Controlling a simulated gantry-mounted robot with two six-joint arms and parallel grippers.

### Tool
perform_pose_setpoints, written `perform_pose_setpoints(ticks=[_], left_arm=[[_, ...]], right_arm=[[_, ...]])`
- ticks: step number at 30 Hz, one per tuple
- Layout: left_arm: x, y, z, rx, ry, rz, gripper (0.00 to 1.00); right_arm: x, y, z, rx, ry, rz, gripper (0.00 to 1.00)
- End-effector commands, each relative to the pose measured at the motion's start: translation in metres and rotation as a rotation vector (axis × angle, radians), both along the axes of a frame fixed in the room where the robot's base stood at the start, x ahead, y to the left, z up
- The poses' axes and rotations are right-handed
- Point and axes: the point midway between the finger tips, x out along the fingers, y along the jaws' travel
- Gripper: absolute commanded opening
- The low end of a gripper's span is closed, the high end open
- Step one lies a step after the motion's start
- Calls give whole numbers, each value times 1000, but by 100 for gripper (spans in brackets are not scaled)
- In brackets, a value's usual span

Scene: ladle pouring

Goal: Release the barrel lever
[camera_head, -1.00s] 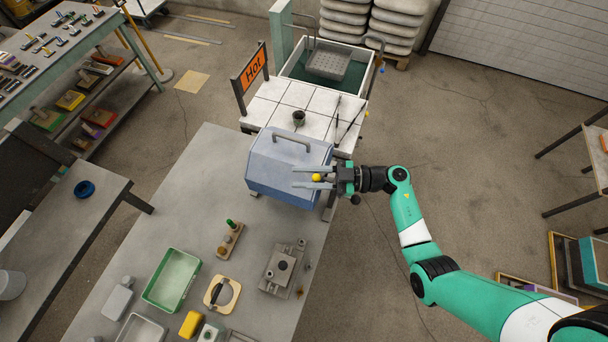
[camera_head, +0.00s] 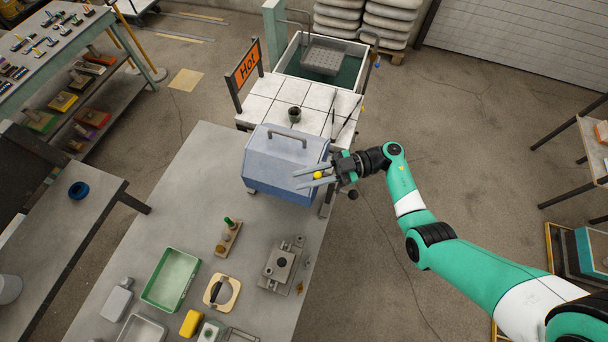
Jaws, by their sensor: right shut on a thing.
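A blue furnace-like box (camera_head: 275,160) with a grey top handle (camera_head: 288,133) stands at the far end of the grey workbench. A yellow ball knob (camera_head: 318,175), which looks like the end of the barrel lever, shows at the box's right side. My right gripper (camera_head: 317,178) is at that knob, with its two fingers pointing left on either side of it, shut on it. The lever's shaft is hidden or too small to tell. My left gripper is not in view.
A white tiled table (camera_head: 305,98) with a "Hot" sign (camera_head: 247,66) and a small dark cup (camera_head: 294,115) stands behind the box. A green tray (camera_head: 171,279), a metal mould (camera_head: 281,264) and several tools lie on the bench.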

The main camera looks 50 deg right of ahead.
Motion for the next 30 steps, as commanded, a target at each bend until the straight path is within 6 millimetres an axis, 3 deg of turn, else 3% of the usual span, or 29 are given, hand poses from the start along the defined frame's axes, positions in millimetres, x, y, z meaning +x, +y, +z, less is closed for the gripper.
perform_pose_setpoints(ticks=[2, 3, 8, 20, 30], left_arm=[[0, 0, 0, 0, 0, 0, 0], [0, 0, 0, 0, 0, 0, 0], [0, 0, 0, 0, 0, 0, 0], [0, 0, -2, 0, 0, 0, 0], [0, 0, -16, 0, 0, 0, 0]], right_arm=[[0, 0, 0, 0, 1, 0, 0], [0, 0, 0, 0, 1, -1, 28], [0, 0, 0, 0, 1, -1, 56], [-4, -9, -1, 0, 0, -3, 56], [-41, -75, -3, -1, 0, -6, 56]])
